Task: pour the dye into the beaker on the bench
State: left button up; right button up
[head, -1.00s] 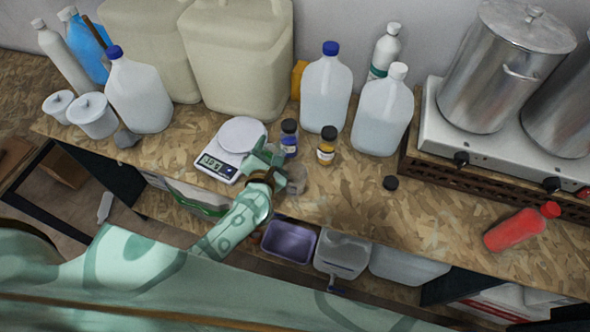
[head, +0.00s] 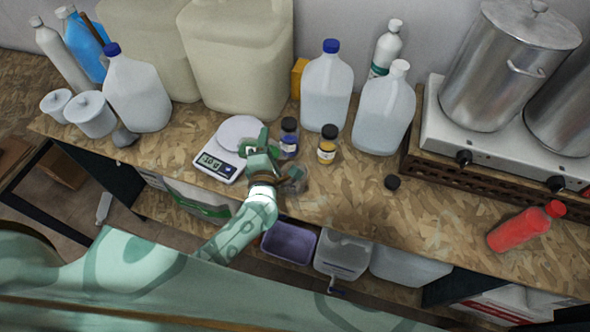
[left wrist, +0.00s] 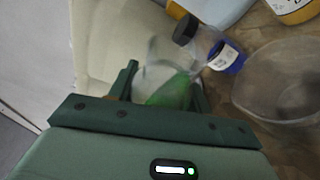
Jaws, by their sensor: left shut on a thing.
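My left gripper (head: 260,150) is over the bench beside the scale. In the left wrist view its jaws (left wrist: 162,92) are shut on a small clear jar with green dye (left wrist: 172,90); its outline is blurred and its tilt is hard to judge. In the head view the jar is mostly hidden by the gripper. The clear beaker (head: 294,182) stands on the bench just right of my wrist, partly hidden; it also shows at the right of the left wrist view (left wrist: 280,80). My right gripper is not in view.
A blue capped jar (head: 289,140) and a yellow-labelled jar (head: 327,146) stand close behind the beaker. The scale (head: 222,160) is at left.

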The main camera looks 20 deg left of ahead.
pick_arm(q)
jog(key=shift+d+r+m, duration=0.35)
jog(key=shift+m, duration=0.15)
jog(key=shift+r+m+t+p, duration=0.3)
jog(key=shift+m+t, duration=0.1)
jog(key=shift+m, duration=0.2)
jog(key=shift+a, duration=0.45)
jog(key=shift+r, duration=0.15)
dwell(0.9)
jog(key=shift+m, duration=0.5)
dwell(0.3)
jog(key=f+n, duration=0.1)
jog(key=a+n+b, duration=0.1)
jog(key=n, duration=0.1)
jog(key=shift+a+f+g, duration=0.1)
jog(key=shift+f+g, duration=0.3)
jog(key=shift+f+n, duration=0.25)
jog(key=shift+n, duration=0.55)
jog(key=shift+f+n+h, duration=0.15)
jog(key=shift+n+h, duration=0.15)
jog(key=shift+h, duration=0.1)
